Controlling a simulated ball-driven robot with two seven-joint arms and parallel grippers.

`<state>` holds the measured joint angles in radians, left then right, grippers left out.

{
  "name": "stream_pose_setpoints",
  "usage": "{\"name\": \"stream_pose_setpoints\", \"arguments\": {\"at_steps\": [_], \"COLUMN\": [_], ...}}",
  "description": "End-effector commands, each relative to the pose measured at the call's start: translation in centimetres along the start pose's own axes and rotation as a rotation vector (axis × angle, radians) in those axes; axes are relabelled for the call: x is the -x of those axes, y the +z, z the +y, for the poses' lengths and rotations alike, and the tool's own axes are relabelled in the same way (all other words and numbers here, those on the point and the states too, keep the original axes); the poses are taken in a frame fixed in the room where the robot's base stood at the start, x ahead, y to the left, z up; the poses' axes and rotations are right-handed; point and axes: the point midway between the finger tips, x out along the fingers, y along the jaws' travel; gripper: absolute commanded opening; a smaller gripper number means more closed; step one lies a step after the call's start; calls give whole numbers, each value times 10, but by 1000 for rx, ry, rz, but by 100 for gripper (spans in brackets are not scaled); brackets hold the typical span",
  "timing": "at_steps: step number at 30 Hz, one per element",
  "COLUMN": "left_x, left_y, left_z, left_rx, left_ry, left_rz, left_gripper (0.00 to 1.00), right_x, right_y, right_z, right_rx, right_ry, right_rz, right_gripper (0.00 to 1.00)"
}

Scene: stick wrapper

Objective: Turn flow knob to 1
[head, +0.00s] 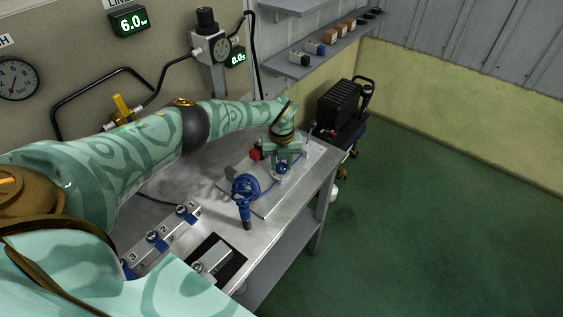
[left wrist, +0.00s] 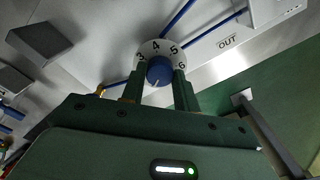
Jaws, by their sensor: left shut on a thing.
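The flow knob (left wrist: 159,70) is a round blue knob on a white dial, between the two fingers of my left gripper (left wrist: 158,88) in the left wrist view. The dial (left wrist: 151,47) shows 3, 4, 5 and 6; its near side is hidden by the gripper. A small pale mark shows on the knob's near side, but the number it faces is hidden. In the head view the knob (head: 283,168) is a blue spot on the bench unit under my left gripper (head: 284,157). My left gripper is shut on the knob. My right gripper is not in view.
A coiled blue hose (head: 247,187) lies in front of the knob. A red part (head: 255,154) stands left of the gripper. Blocks numbered 1 to 3 (head: 163,237) sit on the metal bench (head: 262,235). An OUT label (left wrist: 227,42) is right of the dial.

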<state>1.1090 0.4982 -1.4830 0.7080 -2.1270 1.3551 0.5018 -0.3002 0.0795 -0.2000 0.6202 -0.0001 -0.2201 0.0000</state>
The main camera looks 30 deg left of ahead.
Motion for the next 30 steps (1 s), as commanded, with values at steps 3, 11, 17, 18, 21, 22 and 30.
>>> {"name": "stream_pose_setpoints", "arguments": {"at_steps": [3,11,17,18,21,22,30], "left_x": [3,1,9,15,37,44,116], "left_y": [3,1,1,1,2,2,2], "left_z": [0,0,0,0,0,0,0], "left_rx": [1,0,0,0,-2,-1,0], "left_ry": [-3,-2,-1,-1,-3,-3,-4], "left_rz": [-7,-3,-3,-3,-5,-5,-6], "left_gripper": [8,52,52,52,52,52,52], "right_x": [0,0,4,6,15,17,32], "right_y": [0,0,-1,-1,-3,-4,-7], "right_z": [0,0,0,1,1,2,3], "right_rx": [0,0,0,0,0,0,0], "right_ry": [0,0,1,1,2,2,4], "right_rz": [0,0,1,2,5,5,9], "right_gripper": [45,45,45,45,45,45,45]}}
